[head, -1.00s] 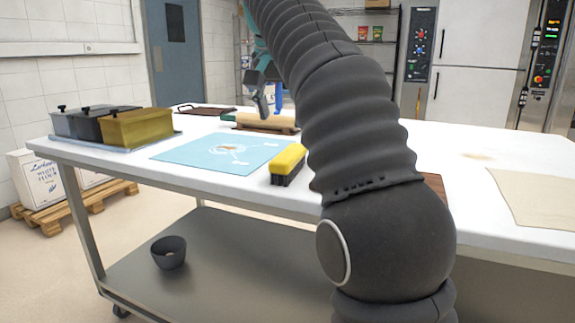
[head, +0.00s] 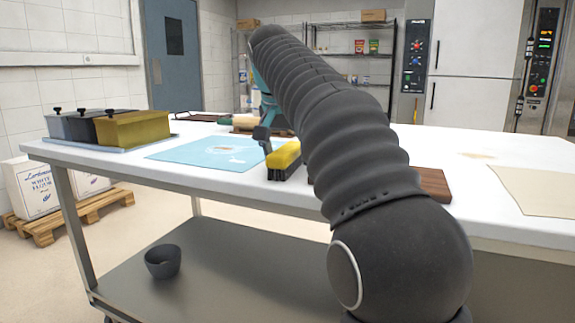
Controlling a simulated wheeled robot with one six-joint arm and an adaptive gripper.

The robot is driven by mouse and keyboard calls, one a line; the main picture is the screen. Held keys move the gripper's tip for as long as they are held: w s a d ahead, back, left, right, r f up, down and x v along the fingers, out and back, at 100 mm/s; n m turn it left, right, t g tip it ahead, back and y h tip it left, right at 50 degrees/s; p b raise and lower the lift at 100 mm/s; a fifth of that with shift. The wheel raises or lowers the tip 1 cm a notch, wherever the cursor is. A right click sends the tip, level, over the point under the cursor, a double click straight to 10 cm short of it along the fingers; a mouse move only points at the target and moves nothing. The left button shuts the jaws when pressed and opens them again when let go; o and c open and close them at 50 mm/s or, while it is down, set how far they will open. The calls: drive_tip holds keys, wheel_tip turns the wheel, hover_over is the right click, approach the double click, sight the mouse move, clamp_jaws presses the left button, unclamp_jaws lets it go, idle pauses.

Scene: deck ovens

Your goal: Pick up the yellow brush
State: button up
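The yellow brush (head: 284,155) lies on the white table, with its yellow body up and dark bristles down. It is at the right edge of the light blue mat (head: 190,152). My gripper (head: 264,141) is low, at the brush's upper left end in the picture. One dark finger shows there; the rest is hidden behind my arm. I cannot tell whether it touches the brush or how far its fingers are apart.
Lidded containers (head: 135,129) stand on a tray at the table's left. A wooden rolling pin lies behind my gripper, mostly hidden. A brown board (head: 432,184) and a beige cloth (head: 535,188) lie to the right. A dark bowl (head: 163,261) sits on the lower shelf.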

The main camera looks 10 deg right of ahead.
sight(289, 146)
drive_tip(key=c, duration=1.3)
drive_tip(key=shift+r, duration=0.1)
wheel_tip(289, 146, up, 5)
drive_tip(key=p, duration=0.3)
drive_tip(key=shift+w, duration=0.1)
drive_tip(key=w+d+r+p, duration=0.1)
drive_tip(key=d+r+p, duration=0.3)
drive_tip(key=d, duration=0.7)
drive_tip(key=shift+w+d+r, duration=0.25)
drive_tip(key=shift+d+r, duration=0.05)
drive_tip(key=shift+r, duration=0.6)
